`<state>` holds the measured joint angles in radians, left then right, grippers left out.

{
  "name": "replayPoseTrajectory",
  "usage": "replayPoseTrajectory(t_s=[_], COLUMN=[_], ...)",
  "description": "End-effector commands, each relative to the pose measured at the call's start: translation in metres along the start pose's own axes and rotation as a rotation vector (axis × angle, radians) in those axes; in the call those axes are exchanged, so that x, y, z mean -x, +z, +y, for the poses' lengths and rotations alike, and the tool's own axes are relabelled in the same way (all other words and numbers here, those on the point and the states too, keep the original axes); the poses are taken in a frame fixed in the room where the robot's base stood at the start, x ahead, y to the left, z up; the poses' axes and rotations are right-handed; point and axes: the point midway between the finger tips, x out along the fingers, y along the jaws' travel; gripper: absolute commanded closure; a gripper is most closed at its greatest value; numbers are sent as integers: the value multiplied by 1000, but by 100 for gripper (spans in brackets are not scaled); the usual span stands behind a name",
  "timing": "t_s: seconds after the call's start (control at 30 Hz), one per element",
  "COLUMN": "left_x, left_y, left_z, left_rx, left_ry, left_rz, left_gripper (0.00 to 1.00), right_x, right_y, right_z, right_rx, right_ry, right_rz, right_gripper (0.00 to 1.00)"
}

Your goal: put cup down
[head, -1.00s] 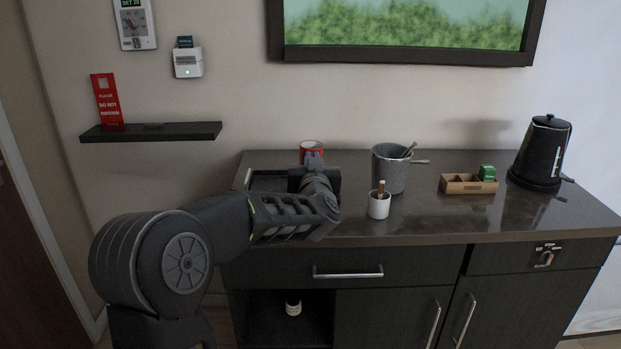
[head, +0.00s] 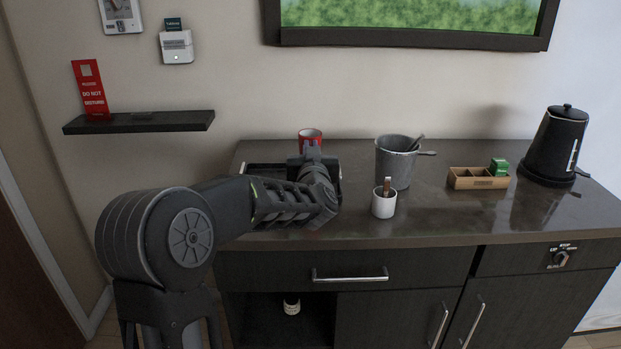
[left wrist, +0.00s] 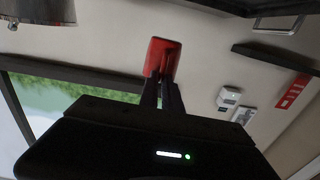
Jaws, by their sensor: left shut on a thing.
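A red cup (head: 310,136) shows above the back left part of the counter (head: 440,218), beyond my left gripper (head: 312,150). The gripper is shut on it. In the left wrist view the red cup (left wrist: 162,57) sits at the tips of the two dark fingers (left wrist: 162,88). My wrist hides the cup's lower part in the head view, so I cannot tell whether it touches anything below. A dark tray (head: 256,169) lies on the counter under and beside my wrist, partly hidden. My right gripper is not in view.
A white cup with brown sticks (head: 383,206) and a grey bucket (head: 392,163) stand right of my left gripper. Further right are a wooden box (head: 470,183) with a green item and a black kettle (head: 556,145). A dark wall shelf (head: 150,123) is at left.

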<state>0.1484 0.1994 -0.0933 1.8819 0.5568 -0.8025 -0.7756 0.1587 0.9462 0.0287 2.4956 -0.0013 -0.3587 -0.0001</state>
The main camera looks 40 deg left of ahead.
Motion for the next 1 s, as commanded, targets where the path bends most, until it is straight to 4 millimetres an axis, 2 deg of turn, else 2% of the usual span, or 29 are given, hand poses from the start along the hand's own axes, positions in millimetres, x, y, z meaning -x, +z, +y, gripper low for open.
replayPoseTrajectory(t_s=[0.1, 0.2, 0.57, 0.83, 1.0], left_x=[-1, 0, -1, -1, -1], left_y=[25, 36, 40, 73, 75], left_z=[0, 0, 1, 1, 1], left_rx=[-3, -1, 0, 0, 1], left_ry=[-1, -1, -1, 0, 0], left_rz=[-3, 0, 1, -1, 2], left_gripper=[100, 100, 100, 100, 100], right_x=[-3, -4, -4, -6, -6], right_y=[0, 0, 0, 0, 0], right_z=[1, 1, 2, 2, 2], right_rx=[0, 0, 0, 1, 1], right_ry=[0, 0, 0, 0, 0], right_rz=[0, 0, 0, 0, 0], right_gripper=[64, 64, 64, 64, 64])
